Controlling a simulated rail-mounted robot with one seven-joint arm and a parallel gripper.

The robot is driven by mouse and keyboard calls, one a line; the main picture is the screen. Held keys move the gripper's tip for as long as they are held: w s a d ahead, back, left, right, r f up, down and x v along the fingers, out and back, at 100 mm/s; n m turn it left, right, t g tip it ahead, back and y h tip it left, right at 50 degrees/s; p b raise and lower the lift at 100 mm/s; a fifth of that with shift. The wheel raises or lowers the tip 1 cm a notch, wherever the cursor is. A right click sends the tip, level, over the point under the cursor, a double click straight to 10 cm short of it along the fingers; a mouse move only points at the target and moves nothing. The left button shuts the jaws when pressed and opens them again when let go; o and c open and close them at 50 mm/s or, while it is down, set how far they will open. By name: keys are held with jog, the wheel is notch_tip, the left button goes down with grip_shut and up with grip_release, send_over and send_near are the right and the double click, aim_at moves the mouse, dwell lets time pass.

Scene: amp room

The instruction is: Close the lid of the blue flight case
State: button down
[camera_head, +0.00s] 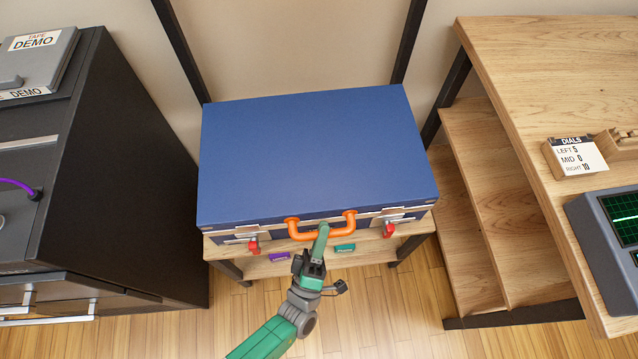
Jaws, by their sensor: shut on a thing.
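The blue flight case (315,155) sits on a low wooden stand in the middle of the head view. Its lid appears down, lying flat over the body. An orange handle (292,228) is on the front side, with a red-tipped latch (253,247) to its left and another red-tipped latch (389,230) to its right. My gripper (321,235) reaches up from below and is shut on the orange handle. The fingers hide part of the handle, and the seam between lid and body is hard to make out.
The wooden stand (222,240) has a lower shelf with purple and teal labelled items. A black cabinet (120,170) stands close on the left. A wooden desk (530,85) with shelves and an instrument stands on the right. Open floor lies in front.

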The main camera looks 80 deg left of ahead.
jog(key=shift+s+f, duration=0.1)
jog(key=shift+f, duration=0.4)
jog(key=c, duration=1.7)
grip_release()
jog(key=o, duration=0.3)
jog(key=shift+a, duration=0.15)
jog(key=shift+o, duration=0.4)
jog(key=shift+r, duration=0.1)
jog(key=shift+r, duration=0.15)
jog(key=v, duration=0.8)
jog(key=shift+p, duration=0.3)
